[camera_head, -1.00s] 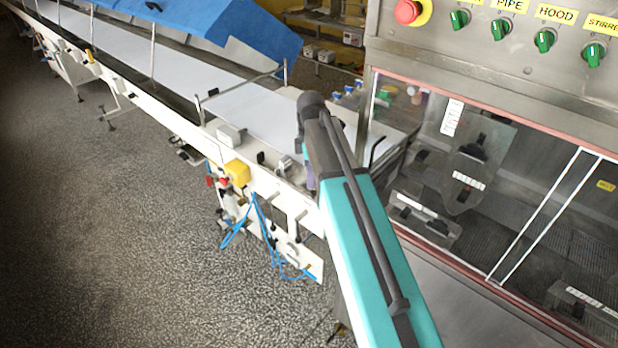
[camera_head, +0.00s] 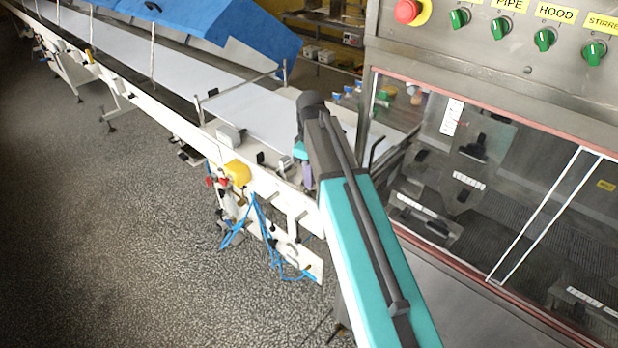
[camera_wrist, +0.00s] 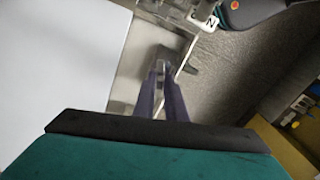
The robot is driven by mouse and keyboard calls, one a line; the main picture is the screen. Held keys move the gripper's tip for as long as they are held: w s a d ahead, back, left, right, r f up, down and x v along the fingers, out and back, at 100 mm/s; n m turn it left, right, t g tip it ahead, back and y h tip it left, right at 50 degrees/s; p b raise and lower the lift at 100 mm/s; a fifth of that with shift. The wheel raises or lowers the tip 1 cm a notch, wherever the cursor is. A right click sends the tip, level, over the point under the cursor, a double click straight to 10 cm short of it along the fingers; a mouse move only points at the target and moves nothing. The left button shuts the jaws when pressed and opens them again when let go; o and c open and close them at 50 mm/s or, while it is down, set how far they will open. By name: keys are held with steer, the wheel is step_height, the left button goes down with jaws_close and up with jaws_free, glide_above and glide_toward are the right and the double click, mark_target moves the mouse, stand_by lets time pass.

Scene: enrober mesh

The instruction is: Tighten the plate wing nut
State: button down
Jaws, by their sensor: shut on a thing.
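My gripper (camera_wrist: 160,76) shows in the wrist view as two dark purple fingers, close together and pointing down at the machine's pale metal edge. It is shut on a small grey thing (camera_wrist: 160,66) between the fingertips, apparently the plate wing nut. Its wings and thread are too small to make out. In the head view, my teal arm reaches to the belt's near end and hides most of the gripper. Part of a purple finger shows there beside the white side rail (camera_head: 265,185).
The white belt (camera_head: 245,110) runs away to the upper left under a blue hood (camera_head: 220,30). A windowed steel cabinet with green knobs (camera_head: 545,40) and a red button (camera_head: 407,11) stands right. Blue hoses (camera_head: 262,225) hang below the rail. Floor at left is clear.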

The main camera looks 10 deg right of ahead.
steer(key=shift+s+d+f+m, duration=0.1)
steer(key=shift+s+m, duration=0.1)
steer(key=shift+m, duration=1.3)
steer(key=c, duration=1.8)
jaws_free()
steer(key=shift+c, duration=0.2)
steer(key=shift+w+r, duration=0.15)
steer(key=shift+r, duration=0.1)
